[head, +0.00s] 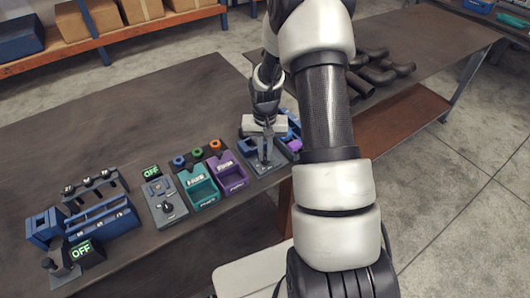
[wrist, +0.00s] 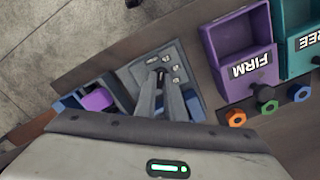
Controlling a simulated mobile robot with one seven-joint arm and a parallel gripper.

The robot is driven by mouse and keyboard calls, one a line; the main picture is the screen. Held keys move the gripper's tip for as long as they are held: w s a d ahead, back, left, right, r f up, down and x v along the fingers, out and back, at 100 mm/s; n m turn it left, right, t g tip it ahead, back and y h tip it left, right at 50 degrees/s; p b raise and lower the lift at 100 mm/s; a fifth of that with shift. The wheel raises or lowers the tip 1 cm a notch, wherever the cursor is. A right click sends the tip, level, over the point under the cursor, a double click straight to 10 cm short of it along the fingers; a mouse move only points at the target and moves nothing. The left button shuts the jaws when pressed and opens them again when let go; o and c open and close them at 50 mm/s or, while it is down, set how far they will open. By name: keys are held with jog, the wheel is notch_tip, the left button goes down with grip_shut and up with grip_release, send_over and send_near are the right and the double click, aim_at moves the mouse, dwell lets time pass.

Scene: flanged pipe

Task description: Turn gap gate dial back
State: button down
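A grey dial panel (wrist: 187,73) with pale marks around a small dark dial (wrist: 160,71) shows in the wrist view. In the head view the panel (head: 274,163) lies at the right end of the row on the table, largely covered by my gripper. My gripper (head: 265,158) points down over it. In the wrist view my fingers (wrist: 161,82) are close together, one on each side of the dial, and look shut on it. The fingertips partly hide the dial, so its exact pointing direction is unclear.
Purple (head: 230,180) and teal (head: 199,189) trays stand left of the panel, with coloured rings behind. Another dial unit (head: 163,203) sits farther left, near OFF displays (head: 151,172). Blue and purple parts (wrist: 97,99) lie beside the panel. Dark pipes (head: 378,70) lie on the right table.

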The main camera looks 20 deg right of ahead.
aim_at(265, 156)
jog(key=shift+n, duration=0.4)
jog(key=shift+f+n+b, duration=0.1)
jog(key=shift+n+b, duration=0.55)
jog(key=shift+n, duration=0.25)
jog(key=shift+n+b, duration=0.5)
jog(key=shift+n, duration=1.7)
jog(key=c, duration=1.8)
grip_release()
jog(key=shift+c, duration=0.2)
notch_tip(265, 156, up, 18)
jog(key=shift+f, duration=0.15)
